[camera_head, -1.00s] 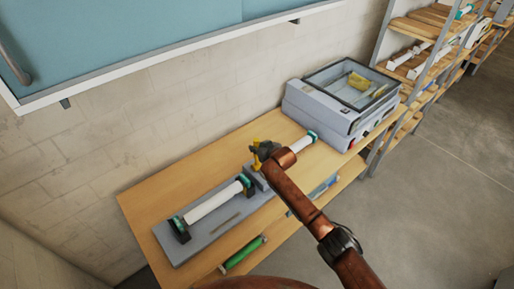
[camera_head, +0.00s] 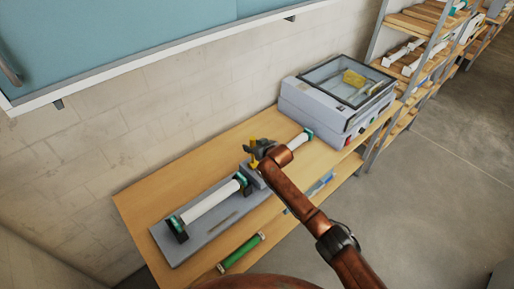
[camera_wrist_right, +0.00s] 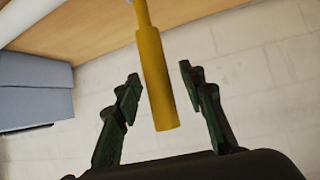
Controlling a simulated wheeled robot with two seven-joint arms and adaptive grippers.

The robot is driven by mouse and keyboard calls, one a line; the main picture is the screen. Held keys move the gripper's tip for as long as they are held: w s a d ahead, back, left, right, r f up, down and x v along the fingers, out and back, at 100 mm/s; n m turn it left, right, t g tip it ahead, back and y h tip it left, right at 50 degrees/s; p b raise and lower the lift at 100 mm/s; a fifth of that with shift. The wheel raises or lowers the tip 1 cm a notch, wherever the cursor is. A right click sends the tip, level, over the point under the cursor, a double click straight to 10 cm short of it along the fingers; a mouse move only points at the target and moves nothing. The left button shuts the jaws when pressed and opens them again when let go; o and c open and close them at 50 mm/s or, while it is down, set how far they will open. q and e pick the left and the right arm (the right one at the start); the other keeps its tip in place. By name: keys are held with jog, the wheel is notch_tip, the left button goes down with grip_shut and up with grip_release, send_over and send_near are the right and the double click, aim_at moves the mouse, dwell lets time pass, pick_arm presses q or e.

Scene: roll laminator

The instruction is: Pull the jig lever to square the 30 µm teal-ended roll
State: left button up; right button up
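A white roll (camera_head: 212,204) with teal ends lies in dark end supports on the grey jig (camera_head: 205,240) at the near left of the bench. The yellow jig lever (camera_head: 253,146) stands at the jig's far right end. My right gripper (camera_head: 262,149) is at the lever and partly hides it. In the right wrist view, the yellow lever handle (camera_wrist_right: 157,80) passes between the open fingers of the gripper (camera_wrist_right: 160,74), with a gap on both sides. My left gripper is not in view.
A second white roll (camera_head: 298,142) with a teal end lies beyond my right arm. A grey laminator (camera_head: 325,118) stands at the bench's far end. A green roll (camera_head: 241,253) is below the bench top. Shelves (camera_head: 410,65) stand at the right.

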jog(key=v, duration=1.1)
jog(key=shift+s+d+r, duration=0.15)
jog(key=shift+s, duration=0.05)
